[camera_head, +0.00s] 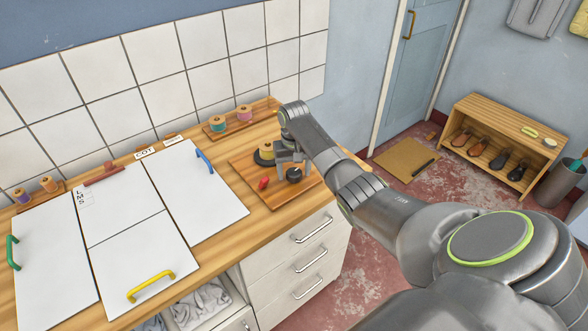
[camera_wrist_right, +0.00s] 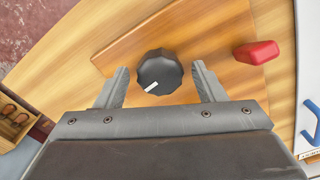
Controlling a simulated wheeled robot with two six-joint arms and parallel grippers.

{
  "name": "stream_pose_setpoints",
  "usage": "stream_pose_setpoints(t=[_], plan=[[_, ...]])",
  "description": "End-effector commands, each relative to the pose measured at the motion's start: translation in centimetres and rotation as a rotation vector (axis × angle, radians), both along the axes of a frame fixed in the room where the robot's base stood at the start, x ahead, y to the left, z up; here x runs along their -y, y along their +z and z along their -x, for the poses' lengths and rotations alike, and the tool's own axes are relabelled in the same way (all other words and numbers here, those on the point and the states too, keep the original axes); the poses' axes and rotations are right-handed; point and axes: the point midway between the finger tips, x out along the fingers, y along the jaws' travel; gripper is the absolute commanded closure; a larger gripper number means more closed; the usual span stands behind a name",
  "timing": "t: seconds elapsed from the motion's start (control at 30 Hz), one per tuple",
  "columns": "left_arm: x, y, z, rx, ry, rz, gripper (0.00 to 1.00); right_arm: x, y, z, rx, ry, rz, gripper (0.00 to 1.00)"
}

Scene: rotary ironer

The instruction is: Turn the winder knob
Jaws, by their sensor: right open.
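The winder knob (camera_wrist_right: 160,72) is a dark faceted knob with a white mark, on a wooden board (camera_wrist_right: 190,40). In the head view the knob (camera_head: 294,175) sits near the right of the board (camera_head: 285,196). My right gripper (camera_wrist_right: 162,84) is open, with one finger on each side of the knob. Gaps show between the fingers and the knob in the right wrist view. In the head view my right gripper (camera_head: 292,160) is over the board, and my arm hides part of it. My left gripper is not in view.
A red piece (camera_wrist_right: 257,52) stands beside the knob, also seen in the head view (camera_head: 264,183). White panels with green, yellow and blue (camera_head: 204,161) handles lie left. Spools (camera_head: 244,112) stand at the back.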

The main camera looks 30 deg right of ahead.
Motion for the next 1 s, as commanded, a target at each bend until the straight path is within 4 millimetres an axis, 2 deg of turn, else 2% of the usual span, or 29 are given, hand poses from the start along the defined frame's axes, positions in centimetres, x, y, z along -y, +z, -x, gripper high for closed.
stream_pose_setpoints(t=[0.17,0.5,0.77,1.0], plan=[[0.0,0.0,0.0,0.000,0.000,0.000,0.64,0.0,0.0,0.0,0.000,0.000,0.000,0.37],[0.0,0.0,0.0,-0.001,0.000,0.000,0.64,0.0,0.0,0.0,0.000,-0.001,0.000,0.81],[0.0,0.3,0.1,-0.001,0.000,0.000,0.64,0.0,0.1,0.0,-0.001,0.022,0.000,0.81],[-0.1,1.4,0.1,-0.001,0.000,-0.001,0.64,0.0,0.3,0.0,0.000,0.138,0.000,0.81]])
